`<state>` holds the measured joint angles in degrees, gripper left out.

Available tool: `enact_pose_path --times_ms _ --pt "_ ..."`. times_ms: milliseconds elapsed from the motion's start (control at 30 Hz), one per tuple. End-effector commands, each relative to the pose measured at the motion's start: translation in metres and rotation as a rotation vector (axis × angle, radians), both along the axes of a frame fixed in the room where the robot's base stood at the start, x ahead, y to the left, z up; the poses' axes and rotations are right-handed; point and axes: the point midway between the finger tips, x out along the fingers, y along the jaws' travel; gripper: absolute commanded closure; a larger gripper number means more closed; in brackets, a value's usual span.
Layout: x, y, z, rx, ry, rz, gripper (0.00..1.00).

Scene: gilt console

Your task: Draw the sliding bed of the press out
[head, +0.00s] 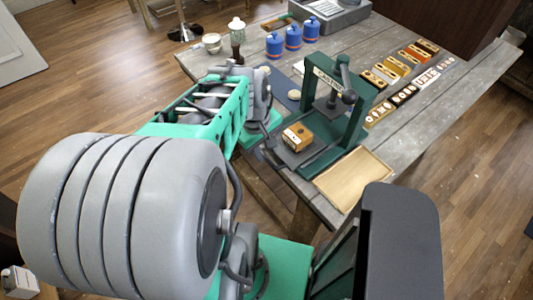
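The press (357,125) is a dark green frame with a pale label on its top beam and a dark lever with a round knob. It stands near the front edge of the table. Its sliding bed (311,154) is a dark plate low at the front of the press. A wooden block (297,136) with dark marks sits on the bed. My gripper (268,154) is at the left front of the bed, beside its near end. My wrist partly hides it, and contact with the bed is unclear. The fingers are too small to read.
A wooden tray (355,178) lies right of the press at the table (220,63) edge. Several blue jars (293,37) stand at the back. Rows of small blocks (391,69) lie to the right. A cup (212,43) and a white-topped jar (237,27) stand behind my arm.

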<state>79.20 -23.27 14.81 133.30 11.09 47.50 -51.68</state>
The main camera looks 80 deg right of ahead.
Motion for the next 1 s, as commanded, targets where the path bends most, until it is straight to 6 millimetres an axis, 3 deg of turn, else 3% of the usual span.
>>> enact_pose_path --times_ms 100,233,700,767,833,933,1000 --pt "0.003 0.003 0.024 -0.006 -0.001 0.002 0.67" --pt "0.005 0.005 0.042 -0.003 0.000 0.001 0.67" --pt "0.005 0.007 0.047 0.000 0.000 0.000 0.67" --pt "0.017 0.009 0.046 -0.003 -0.005 0.023 0.67" --pt "0.044 0.015 0.045 -0.007 -0.019 0.068 0.67" --pt "0.101 0.037 0.041 -0.010 -0.053 0.168 0.67" --pt "0.143 0.064 0.038 -0.007 -0.084 0.246 0.67"
